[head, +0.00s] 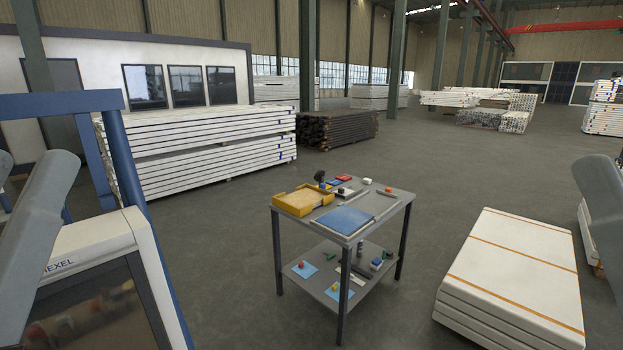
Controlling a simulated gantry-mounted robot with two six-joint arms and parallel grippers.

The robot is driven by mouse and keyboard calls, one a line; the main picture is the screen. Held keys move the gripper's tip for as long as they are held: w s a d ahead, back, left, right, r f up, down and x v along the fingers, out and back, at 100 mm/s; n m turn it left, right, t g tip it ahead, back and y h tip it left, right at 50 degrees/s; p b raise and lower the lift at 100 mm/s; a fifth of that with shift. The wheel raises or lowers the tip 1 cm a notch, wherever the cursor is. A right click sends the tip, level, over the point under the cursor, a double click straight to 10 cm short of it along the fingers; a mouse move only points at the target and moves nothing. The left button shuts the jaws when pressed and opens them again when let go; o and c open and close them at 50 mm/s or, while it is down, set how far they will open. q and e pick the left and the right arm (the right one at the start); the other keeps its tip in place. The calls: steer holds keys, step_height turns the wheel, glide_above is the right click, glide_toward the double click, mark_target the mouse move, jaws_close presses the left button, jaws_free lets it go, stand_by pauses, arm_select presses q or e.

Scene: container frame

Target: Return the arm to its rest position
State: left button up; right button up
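A grey link of my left arm (40,225) rises at the left edge of the head view. A grey link of my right arm (603,205) shows at the right edge. Both arms are cut off by the picture's edges. Neither gripper is in view, so I cannot see their fingers or whether they hold anything. No arm part is over the table in the middle.
A grey two-level table (399,198) stands in the middle, bearing a yellow tray (301,201), a blue mat (345,219) and small items. A white stack (510,265) lies right. A blue-framed machine (122,160) stands left.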

arm_select(q)
step_height(320, 180, up, 24)
steer(key=p, duration=2.1)
steer(key=shift+f+p, duration=0.2)
steer(key=shift+p, duration=0.1)
arm_select(e)
step_height(320, 180, up, 24)
steer(key=shift+f, duration=0.15)
arm_select(q)
steer(key=shift+w+a, duration=0.1)
step_height(320, 180, down, 16)
steer(key=b, duration=1.6)
steer(key=shift+f, duration=0.15)
arm_select(e)
step_height(320, 180, down, 16)
steer(key=shift+f, duration=0.15)
